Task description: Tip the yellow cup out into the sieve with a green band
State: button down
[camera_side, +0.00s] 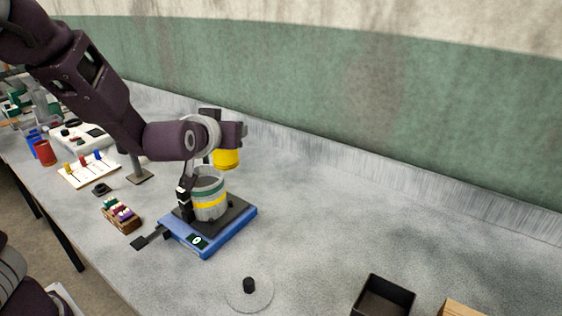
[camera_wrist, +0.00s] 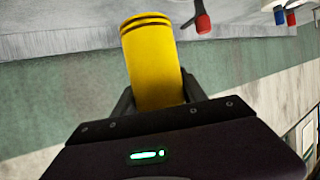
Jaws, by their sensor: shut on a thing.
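My gripper (camera_side: 226,148) is shut on the yellow cup (camera_side: 227,159), high over the bench. The cup is just above and slightly right of the top of the sieve stack in the side view. In the wrist view the yellow cup (camera_wrist: 152,62) sits between the fingers, with dark rings near its far end; its inside is hidden. The sieve with a green band (camera_side: 206,189) is the upper part of the stack, above a yellow-banded sieve (camera_side: 209,205). My wrist partly covers the stack's top, so its contents are unclear.
The stack stands on a blue shaker base (camera_side: 225,235) with a dark platform. A clear disc with a black knob (camera_side: 249,287) lies in front. A black bin (camera_side: 383,298) is at front right, a small rack (camera_side: 121,215) at left. The bench to the right is mostly clear.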

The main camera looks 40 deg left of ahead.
jog(key=s+a+r+n+g+y, duration=0.1)
jog(key=s+a+n+y, duration=0.1)
jog(key=s+a, duration=0.15)
jog(key=f+n+g+h, duration=0.1)
jog(key=f+g+h, duration=0.1)
jog(key=h, duration=0.1)
jog(key=a+f+n+g+h, duration=0.1)
jog(key=f+g+h, duration=0.1)
jog(key=f+h, duration=0.1)
jog(key=w+f+n+g+h, duration=0.1)
jog(key=f+g+h, duration=0.1)
jog(key=h, duration=0.3)
jog(key=shift+a+f+n, duration=0.3)
jog(key=shift+a+f, duration=0.1)
jog(key=shift+f, duration=0.3)
jog(key=h, duration=0.1)
jog(key=n+g+h, duration=0.1)
jog(key=h, duration=0.2)
jog(key=shift+r+g+h, duration=0.25)
jog(key=shift+g+h, duration=0.05)
notch_tip(320, 180, up, 2)
jog(key=n+h, duration=0.1)
jog(key=h, duration=0.1)
jog(key=n+g+h, duration=0.1)
jog(key=h, duration=0.2)
jog(key=shift+r, duration=0.15)
